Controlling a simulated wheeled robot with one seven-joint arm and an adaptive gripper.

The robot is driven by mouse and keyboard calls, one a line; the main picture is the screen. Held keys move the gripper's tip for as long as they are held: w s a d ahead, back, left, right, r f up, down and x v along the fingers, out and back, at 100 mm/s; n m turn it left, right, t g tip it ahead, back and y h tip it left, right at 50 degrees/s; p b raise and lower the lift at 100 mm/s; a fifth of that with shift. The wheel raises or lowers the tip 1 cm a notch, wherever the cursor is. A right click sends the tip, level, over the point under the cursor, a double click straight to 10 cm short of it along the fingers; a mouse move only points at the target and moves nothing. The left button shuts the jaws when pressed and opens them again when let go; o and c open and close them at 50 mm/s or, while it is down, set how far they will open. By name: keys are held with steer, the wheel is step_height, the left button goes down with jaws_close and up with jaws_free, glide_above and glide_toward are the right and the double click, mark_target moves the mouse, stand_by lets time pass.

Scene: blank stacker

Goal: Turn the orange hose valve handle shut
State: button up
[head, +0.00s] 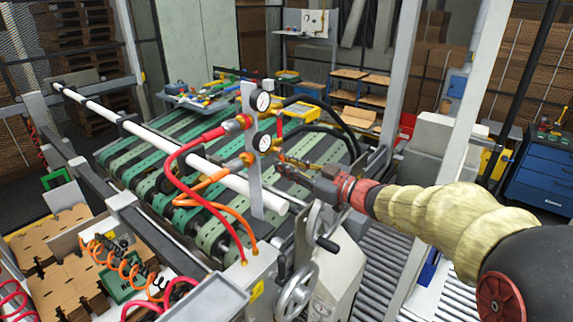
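The orange hose (217,207) loops up from the machine's front corner to an orange and brass fitting (246,158) on the grey upright plate. The lower pressure gauge (262,143) sits beside this fitting. A small reddish part, perhaps the valve handle, shows right of the lower gauge, close to my gripper's tip, but its angle is unclear. My gripper (287,163) reaches in from the right, level with the lower gauge. Its fingers are small and dark against the green belts, so I cannot tell whether they are open or touching the handle.
The red hose (178,165) runs to an upper fitting under the upper gauge (262,101). Black hoses (335,125) arch behind. A handwheel (296,292) and a crank handle (326,243) stand below my arm. A white bar (200,163) crosses the green conveyor belts.

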jaws_close()
steer(key=shift+s+a+m+p, duration=0.15)
steer(key=shift+s+m+p, duration=0.05)
steer(key=shift+m+p, duration=0.7)
steer(key=shift+s+a+m+p, duration=0.2)
steer(key=shift+m+p, duration=0.5)
steer(key=shift+p, duration=0.25)
steer(key=shift+f, duration=0.1)
steer(key=shift+o, duration=2.3)
jaws_free()
steer(key=shift+d, duration=0.1)
steer(key=v, duration=1.2)
